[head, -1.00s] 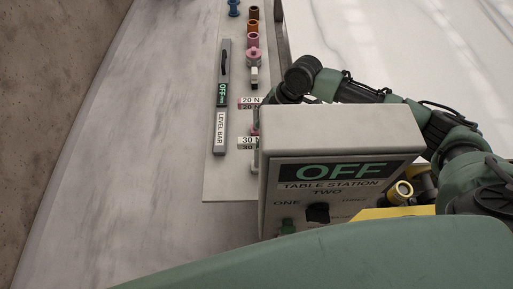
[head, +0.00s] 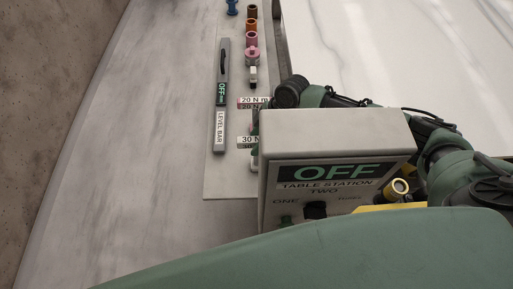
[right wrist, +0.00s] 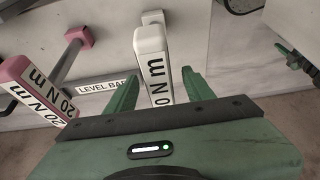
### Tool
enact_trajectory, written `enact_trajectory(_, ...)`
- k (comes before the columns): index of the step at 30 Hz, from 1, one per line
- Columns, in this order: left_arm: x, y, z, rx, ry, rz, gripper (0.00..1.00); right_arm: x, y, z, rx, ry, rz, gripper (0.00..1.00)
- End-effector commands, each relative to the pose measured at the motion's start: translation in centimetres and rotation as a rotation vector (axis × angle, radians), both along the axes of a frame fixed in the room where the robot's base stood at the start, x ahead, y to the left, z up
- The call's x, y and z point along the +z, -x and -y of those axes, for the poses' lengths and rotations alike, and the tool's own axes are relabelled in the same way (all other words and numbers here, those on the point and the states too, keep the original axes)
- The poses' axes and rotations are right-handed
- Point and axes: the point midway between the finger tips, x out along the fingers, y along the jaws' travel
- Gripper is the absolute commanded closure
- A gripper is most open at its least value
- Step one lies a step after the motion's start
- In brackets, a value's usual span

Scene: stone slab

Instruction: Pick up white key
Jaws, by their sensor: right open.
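The white key (right wrist: 151,42) stands out toward the camera in the right wrist view, with black "N m" lettering on its side; its number is hidden. My right gripper (right wrist: 158,78) is open, with one green finger on each side of the white key. I cannot tell whether either finger touches it. In the head view the right gripper is mostly hidden behind the grey station box, next to the white "30 N" label (head: 248,140). My left gripper is not in view.
A pink key (right wrist: 30,82) marked 20 N m stands left of the white key. The grey "OFF" station box (head: 335,132) blocks much of the head view. A grey level bar (head: 221,95) and several coloured sockets (head: 252,28) lie on the board. The stone slab at left is clear.

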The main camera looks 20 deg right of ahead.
Motion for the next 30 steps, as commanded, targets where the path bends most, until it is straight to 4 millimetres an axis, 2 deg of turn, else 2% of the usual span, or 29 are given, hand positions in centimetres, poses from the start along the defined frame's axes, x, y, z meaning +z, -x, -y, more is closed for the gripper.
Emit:
enact_trajectory(11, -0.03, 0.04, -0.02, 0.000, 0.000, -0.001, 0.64, -0.18, -0.01, -0.01, 0.000, 0.000, 0.000, 0.47)
enact_trajectory(12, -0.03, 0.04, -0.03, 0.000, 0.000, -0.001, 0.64, -0.18, -0.01, -0.01, 0.000, 0.000, 0.000, 0.53)
enact_trajectory(17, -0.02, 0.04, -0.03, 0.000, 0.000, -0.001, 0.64, -0.17, -0.01, 0.00, 0.000, 0.000, 0.000, 0.97)
enact_trajectory(18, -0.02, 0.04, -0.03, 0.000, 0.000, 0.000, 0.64, -0.17, -0.01, 0.00, 0.000, 0.000, 0.000, 1.00)
enact_trajectory(30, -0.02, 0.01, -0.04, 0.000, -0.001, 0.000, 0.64, -0.17, -0.01, 0.01, 0.000, 0.000, 0.000, 1.00)
